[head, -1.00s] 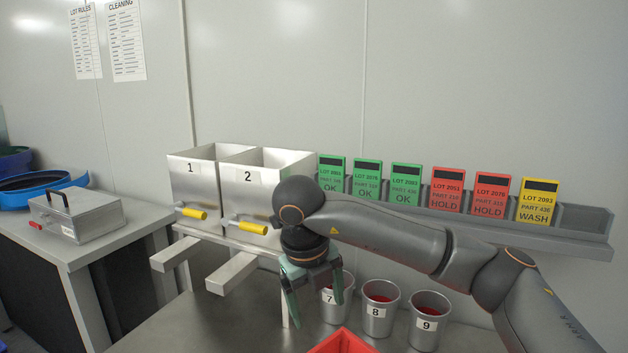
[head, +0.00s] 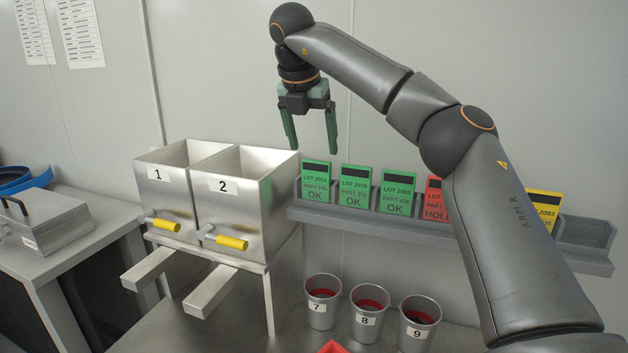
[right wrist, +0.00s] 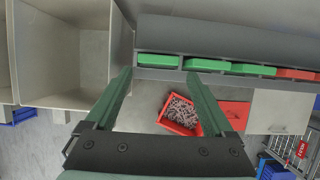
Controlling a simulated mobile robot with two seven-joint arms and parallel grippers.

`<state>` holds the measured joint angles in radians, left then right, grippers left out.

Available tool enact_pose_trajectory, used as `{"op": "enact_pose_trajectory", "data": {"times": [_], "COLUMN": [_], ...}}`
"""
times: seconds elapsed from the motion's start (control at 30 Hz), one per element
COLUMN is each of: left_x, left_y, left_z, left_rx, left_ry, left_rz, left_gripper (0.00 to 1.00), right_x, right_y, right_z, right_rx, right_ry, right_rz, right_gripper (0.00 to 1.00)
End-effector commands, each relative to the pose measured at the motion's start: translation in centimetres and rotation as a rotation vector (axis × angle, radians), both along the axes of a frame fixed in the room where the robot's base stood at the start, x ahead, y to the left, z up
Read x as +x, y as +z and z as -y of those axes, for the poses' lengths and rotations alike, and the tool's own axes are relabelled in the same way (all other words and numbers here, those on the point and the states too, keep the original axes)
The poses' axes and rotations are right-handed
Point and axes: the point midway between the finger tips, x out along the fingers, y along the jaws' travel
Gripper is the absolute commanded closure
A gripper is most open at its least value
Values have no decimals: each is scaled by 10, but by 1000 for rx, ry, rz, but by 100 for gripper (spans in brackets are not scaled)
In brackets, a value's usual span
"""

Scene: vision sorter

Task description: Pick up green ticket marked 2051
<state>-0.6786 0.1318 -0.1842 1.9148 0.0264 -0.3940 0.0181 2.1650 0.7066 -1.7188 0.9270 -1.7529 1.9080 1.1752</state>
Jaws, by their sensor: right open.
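The green ticket marked LOT 2051 (head: 316,181) reads OK and stands upright at the left end of the grey wall rack (head: 430,226). In the right wrist view the leftmost green ticket (right wrist: 157,60) is seen from above, just beyond and between the fingertips. My right gripper (head: 312,149) is open and empty, fingers pointing down. In the head view it appears just above the 2051 ticket. The gap between them is hard to judge. My left gripper is not in view.
Green tickets 2078 (head: 355,186) and 2093 (head: 397,192) stand close to the right. My right arm partly hides the red and yellow tickets. The steel hopper marked 2 (head: 230,204) stands just left of the rack. Cups 7 (head: 321,310), 8 and 9 stand below.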

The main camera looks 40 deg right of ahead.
Motion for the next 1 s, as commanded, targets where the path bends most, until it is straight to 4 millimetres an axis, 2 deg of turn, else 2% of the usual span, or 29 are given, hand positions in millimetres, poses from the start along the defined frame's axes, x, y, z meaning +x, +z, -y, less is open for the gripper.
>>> {"op": "enact_pose_trajectory", "data": {"times": [0.1,0.27,0.43,0.6,0.87,1.0], "left_x": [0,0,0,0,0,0], "left_y": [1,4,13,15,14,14], "left_z": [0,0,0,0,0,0], "left_rx": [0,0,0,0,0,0], "left_ry": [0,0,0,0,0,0], "left_rz": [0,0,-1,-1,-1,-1], "left_gripper": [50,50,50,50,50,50], "right_x": [3,5,11,15,16,16], "right_y": [-14,-23,-44,-62,-66,-65], "right_z": [5,9,20,26,27,27], "right_rx": [1,0,0,0,1,1], "right_ry": [2,1,1,2,2,2], "right_rz": [-1,-2,-5,-3,0,0], "right_gripper": [12,12,12,12,12,27]}}
